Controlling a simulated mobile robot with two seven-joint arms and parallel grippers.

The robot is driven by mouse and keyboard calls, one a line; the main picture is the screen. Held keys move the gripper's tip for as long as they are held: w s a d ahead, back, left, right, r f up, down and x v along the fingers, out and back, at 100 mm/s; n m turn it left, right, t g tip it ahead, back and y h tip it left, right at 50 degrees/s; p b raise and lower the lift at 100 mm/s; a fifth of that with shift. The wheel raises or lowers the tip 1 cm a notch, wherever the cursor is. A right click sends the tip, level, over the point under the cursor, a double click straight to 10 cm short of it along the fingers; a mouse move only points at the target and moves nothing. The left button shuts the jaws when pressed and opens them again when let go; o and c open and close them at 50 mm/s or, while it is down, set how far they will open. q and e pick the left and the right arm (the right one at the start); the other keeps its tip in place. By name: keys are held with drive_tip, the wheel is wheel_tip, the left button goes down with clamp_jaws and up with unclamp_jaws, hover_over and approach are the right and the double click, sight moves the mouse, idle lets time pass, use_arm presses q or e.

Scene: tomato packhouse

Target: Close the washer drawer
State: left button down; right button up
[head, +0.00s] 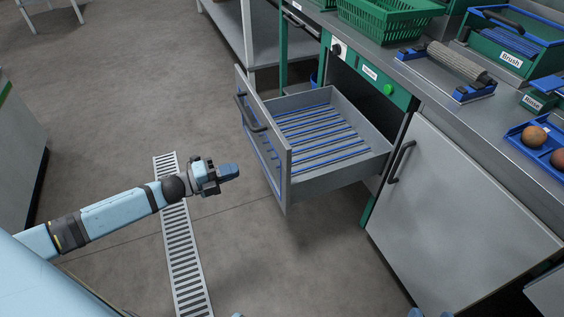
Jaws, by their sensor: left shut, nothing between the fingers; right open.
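The washer drawer (341,181) is pulled well out of the steel washer counter. Its inside is empty except for blue and grey slats across the floor. Its front panel (275,158) faces left and carries a dark bar handle (250,112). My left gripper (230,172) is shut and empty, to the left of the front panel, with a gap between them.
Beside the drawer is a closed grey cabinet door (455,217) with a dark handle. On the counter (445,97) are a green basket (388,22), a roller brush (460,62) and a blue tray with tomatoes (535,135). A floor drain grate (183,247) runs under my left arm. The floor left of the drawer is clear.

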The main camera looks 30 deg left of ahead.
sight(283, 156)
use_arm(q)
drive_tip(key=b+x, duration=0.2)
drive_tip(key=x, duration=1)
drive_tip(key=shift+a, duration=0.1)
drive_tip(key=shift+w+d, duration=0.3)
use_arm(e)
drive_tip(key=r, duration=0.1)
drive_tip(key=w+a+r+t+y, duration=0.1)
drive_tip(key=r, duration=0.1)
drive_tip(key=a+r+t, duration=0.1)
drive_tip(key=shift+w+r+y, duration=0.15)
drive_tip(key=shift+r+y, duration=0.1)
drive_tip(key=shift+y, duration=0.15)
use_arm(q)
drive_tip(key=shift+w, duration=0.1)
